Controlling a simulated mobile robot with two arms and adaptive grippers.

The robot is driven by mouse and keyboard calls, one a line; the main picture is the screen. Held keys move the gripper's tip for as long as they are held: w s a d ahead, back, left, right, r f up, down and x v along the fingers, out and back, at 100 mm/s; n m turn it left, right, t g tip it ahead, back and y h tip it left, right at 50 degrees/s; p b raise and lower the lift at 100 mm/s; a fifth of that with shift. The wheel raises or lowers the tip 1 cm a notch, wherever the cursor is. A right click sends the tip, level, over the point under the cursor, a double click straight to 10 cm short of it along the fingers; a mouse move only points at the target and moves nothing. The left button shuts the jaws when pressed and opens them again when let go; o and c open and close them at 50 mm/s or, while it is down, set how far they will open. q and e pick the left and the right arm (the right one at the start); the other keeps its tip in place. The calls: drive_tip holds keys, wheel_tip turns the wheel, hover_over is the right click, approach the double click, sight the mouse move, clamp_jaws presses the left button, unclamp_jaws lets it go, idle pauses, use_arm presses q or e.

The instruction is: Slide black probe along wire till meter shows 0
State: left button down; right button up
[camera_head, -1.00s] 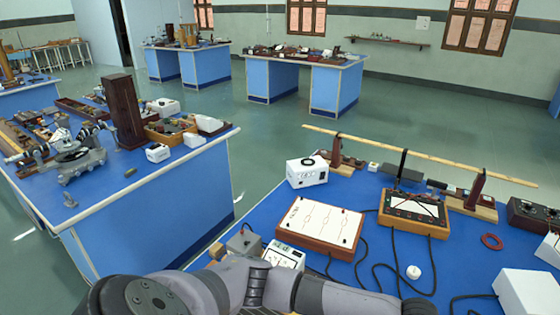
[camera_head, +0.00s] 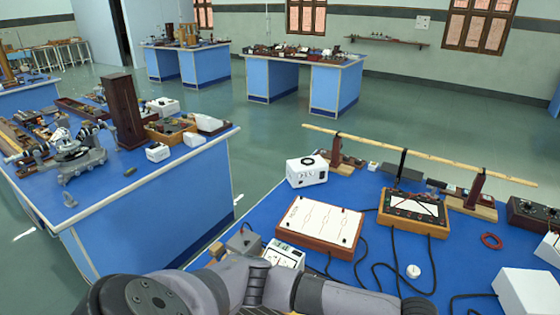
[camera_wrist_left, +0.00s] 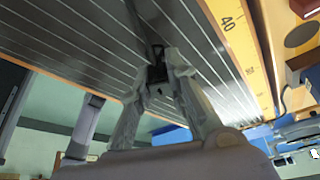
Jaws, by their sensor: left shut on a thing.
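In the left wrist view, my left gripper (camera_wrist_left: 161,64) is shut on the black probe (camera_wrist_left: 158,73), a thin dark piece between its fingertips. Beyond it is a grey board (camera_wrist_left: 85,30) with several pale parallel wires. A yellow scale (camera_wrist_left: 238,45) marked 40 runs along the board's edge. I cannot tell whether the probe tip touches a wire. In the head view my left arm crosses the bottom edge, and its gripper is out of frame. A small white meter-like box (camera_head: 284,254) stands by the arm; its reading is too small to tell. My right gripper is not in view.
On the blue bench, a white-topped wooden board (camera_head: 320,222), a black-panelled wooden box (camera_head: 413,211) and a white box (camera_head: 307,171) stand beyond my arm. Black cables lie loosely around a white round piece (camera_head: 413,271). A long wooden rule (camera_head: 415,154) rests on stands behind.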

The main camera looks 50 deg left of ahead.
use_arm(q)
drive_tip(key=shift+s+a+f, duration=0.15)
drive_tip(key=shift+s+f, duration=0.1)
drive_tip(key=shift+f, duration=0.15)
drive_tip(key=c, duration=1.9)
unclamp_jaws()
drive_tip(key=o, duration=0.4)
drive_tip(key=shift+w+r, duration=0.15)
drive_tip(key=shift+w, duration=0.05)
drive_tip(key=shift+o, duration=0.2)
drive_tip(key=shift+r, duration=0.15)
drive_tip(key=v, duration=1.1)
drive_tip(key=shift+r, duration=0.45)
